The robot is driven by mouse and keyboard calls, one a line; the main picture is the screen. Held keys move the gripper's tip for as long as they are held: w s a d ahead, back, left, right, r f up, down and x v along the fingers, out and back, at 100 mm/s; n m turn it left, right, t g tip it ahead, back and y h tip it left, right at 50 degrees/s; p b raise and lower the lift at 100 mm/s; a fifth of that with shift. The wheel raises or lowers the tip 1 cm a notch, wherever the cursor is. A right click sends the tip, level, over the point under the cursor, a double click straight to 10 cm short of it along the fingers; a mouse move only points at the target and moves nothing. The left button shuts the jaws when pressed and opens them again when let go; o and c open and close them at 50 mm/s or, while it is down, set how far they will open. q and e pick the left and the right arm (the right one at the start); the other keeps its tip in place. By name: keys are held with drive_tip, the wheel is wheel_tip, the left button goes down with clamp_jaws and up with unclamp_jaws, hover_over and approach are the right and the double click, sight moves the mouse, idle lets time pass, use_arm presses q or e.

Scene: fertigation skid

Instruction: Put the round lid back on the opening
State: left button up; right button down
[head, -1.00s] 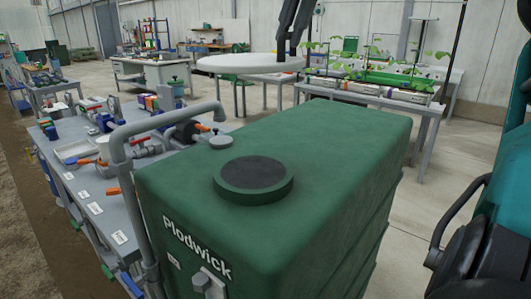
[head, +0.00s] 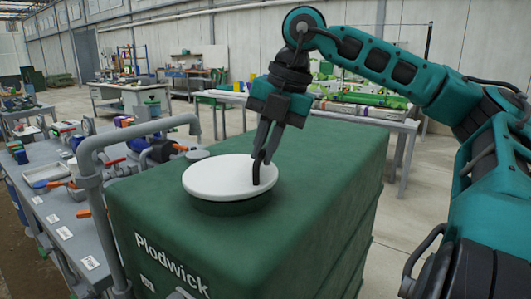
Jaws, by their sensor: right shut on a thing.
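The white round lid (head: 222,178) is over the opening's raised green collar (head: 232,206) on top of the green Plodwick tank (head: 320,185). It looks level and covers the dark opening, which is hidden. I cannot tell whether it rests fully on the collar or hovers just above it. My right gripper (head: 259,172) points down at the lid's right side, its fingers shut on the lid there. My left gripper is not in view.
A bench (head: 55,200) with valves, fittings and tools stands at left. A table with seedling trays (head: 365,108) stands behind the tank.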

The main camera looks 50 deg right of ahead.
drive_tip(key=shift+f, duration=0.45)
drive_tip(key=c, duration=1.2)
unclamp_jaws()
drive_tip(key=p+v, duration=0.1)
drive_tip(key=v, duration=1.1)
drive_tip(key=shift+a+r+p, duration=0.1)
drive_tip(key=shift+p, duration=0.2)
